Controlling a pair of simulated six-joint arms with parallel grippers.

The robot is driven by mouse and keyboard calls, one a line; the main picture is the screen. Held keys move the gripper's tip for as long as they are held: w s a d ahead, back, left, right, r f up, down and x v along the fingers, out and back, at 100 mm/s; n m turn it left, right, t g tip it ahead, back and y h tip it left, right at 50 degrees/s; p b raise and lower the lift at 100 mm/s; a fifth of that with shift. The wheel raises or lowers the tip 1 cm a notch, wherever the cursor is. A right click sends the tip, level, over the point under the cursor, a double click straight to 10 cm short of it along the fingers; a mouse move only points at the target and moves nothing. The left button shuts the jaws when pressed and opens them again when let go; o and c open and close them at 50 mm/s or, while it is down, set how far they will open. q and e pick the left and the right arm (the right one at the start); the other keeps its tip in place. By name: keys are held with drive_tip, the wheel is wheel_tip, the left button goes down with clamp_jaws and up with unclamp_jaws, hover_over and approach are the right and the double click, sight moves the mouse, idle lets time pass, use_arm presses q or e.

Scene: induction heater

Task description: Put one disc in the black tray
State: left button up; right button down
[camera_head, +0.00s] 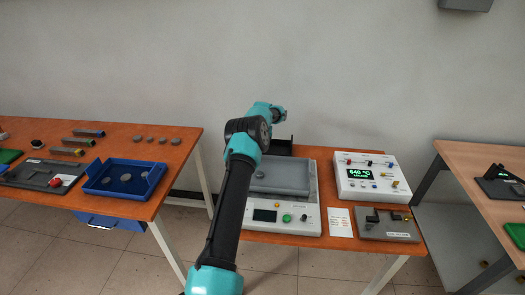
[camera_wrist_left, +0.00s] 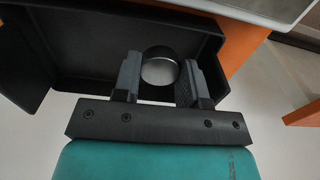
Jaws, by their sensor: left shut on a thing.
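The black tray (camera_wrist_left: 85,45) lies beneath my left gripper (camera_wrist_left: 158,75) in the left wrist view. My left gripper is shut on a round grey metal disc (camera_wrist_left: 160,68), held between its two fingers over the tray. I cannot tell whether the disc touches the tray's floor. In the head view part of the black tray (camera_head: 281,148) shows behind my left arm, while the fingers and held disc are hidden. More discs (camera_head: 163,140) lie in a row on the left table. My right gripper is not in view.
A blue tray (camera_head: 147,189) with several discs stands on the left table. The grey heating unit (camera_head: 310,200), a white control box (camera_head: 367,177) reading 640 °C and a grey fixture (camera_head: 388,224) are near the black tray. A gap separates the tables.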

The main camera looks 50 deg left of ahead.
use_arm(q)
drive_tip(key=shift+f, duration=1.8)
drive_tip(key=shift+f, duration=0.1)
drive_tip(key=o, duration=1)
wheel_tip(320, 180, up, 12)
drive_tip(key=shift+r, duration=0.1)
